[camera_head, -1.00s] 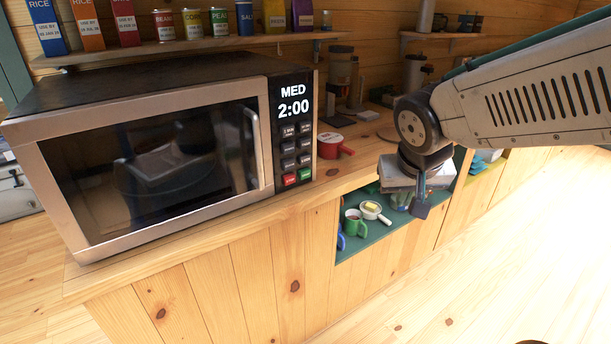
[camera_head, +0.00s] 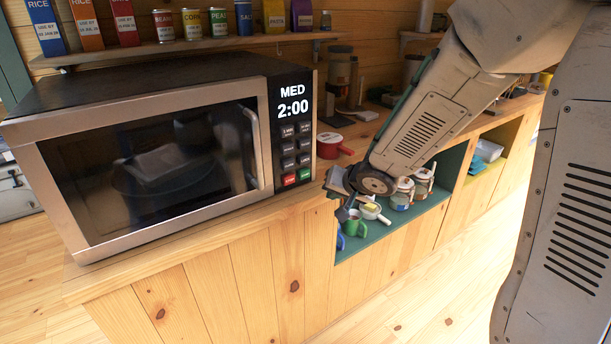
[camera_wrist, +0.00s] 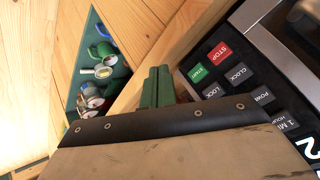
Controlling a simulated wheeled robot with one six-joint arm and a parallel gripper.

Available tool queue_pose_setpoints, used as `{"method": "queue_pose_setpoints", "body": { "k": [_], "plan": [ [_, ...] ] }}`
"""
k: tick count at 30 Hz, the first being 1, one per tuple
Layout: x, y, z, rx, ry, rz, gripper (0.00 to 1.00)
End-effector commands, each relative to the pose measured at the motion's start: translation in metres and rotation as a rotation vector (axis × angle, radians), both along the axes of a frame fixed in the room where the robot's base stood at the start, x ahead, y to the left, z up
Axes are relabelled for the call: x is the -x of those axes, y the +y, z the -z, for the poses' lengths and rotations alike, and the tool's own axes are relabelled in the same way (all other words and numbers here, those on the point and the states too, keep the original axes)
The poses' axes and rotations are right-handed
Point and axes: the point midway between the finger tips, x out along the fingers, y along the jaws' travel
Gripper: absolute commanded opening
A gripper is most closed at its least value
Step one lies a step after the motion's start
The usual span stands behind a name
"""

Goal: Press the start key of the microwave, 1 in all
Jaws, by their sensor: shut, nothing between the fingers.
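The microwave (camera_head: 150,110) stands on the wooden counter with its door closed. Its display reads MED 2:00. The green start key (camera_head: 304,175) is at the bottom right of the keypad, beside the red stop key (camera_head: 289,180). My gripper (camera_head: 332,184) is just right of the keypad, apart from it, near the counter's front edge. In the wrist view the start key (camera_wrist: 197,73) is right of my shut, empty green fingers (camera_wrist: 157,86), with the stop key (camera_wrist: 219,55) beyond it. The fingers do not cover the start key.
A red pot (camera_head: 332,145) stands on the counter right of the microwave. Below, an open teal shelf (camera_head: 350,248) holds a green mug (camera_head: 353,225), a white pan (camera_head: 371,208) and jars. The floor in front is clear.

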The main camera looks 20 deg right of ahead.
Motion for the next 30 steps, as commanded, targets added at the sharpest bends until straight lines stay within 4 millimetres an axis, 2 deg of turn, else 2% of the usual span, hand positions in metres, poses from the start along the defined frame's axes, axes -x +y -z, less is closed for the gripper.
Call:
{"method": "queue_pose_setpoints", "body": {
  "k": [5,19,24,30],
  "plan": [
    [-0.011,0.004,0.000,0.000,0.000,0.000,0.00],
    [-0.070,0.023,0.000,0.001,0.000,0.000,0.00],
    [-0.080,0.027,0.000,0.001,0.000,0.000,0.00],
    [-0.083,0.027,0.000,0.001,0.000,0.001,0.00]
  ]
}}
